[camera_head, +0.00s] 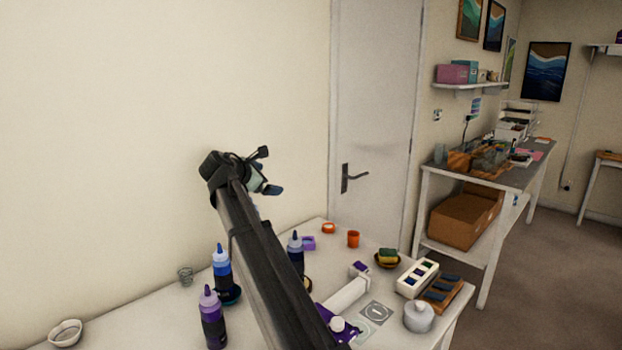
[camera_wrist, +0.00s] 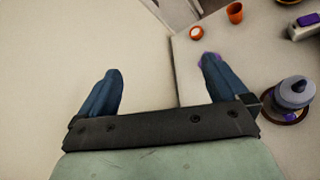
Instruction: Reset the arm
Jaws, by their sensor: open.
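My arm rises from the bottom of the head view across the white table. My gripper (camera_head: 272,188) is at its upper end, raised above the table in front of the pale wall. In the wrist view my gripper (camera_wrist: 160,85) has its two blue fingers wide apart with nothing between them. The wall and the table's edge show below the fingers. The right finger overlaps a purple thing on the table in that view.
The white table (camera_head: 130,323) holds a blue bottle (camera_head: 222,270), a purple bottle (camera_head: 212,318), an orange cup (camera_head: 353,239), a sponge (camera_head: 388,256) and a white round pot (camera_head: 418,317). My arm hides part of the table. A door (camera_head: 372,110) and a workbench (camera_head: 490,170) stand behind.

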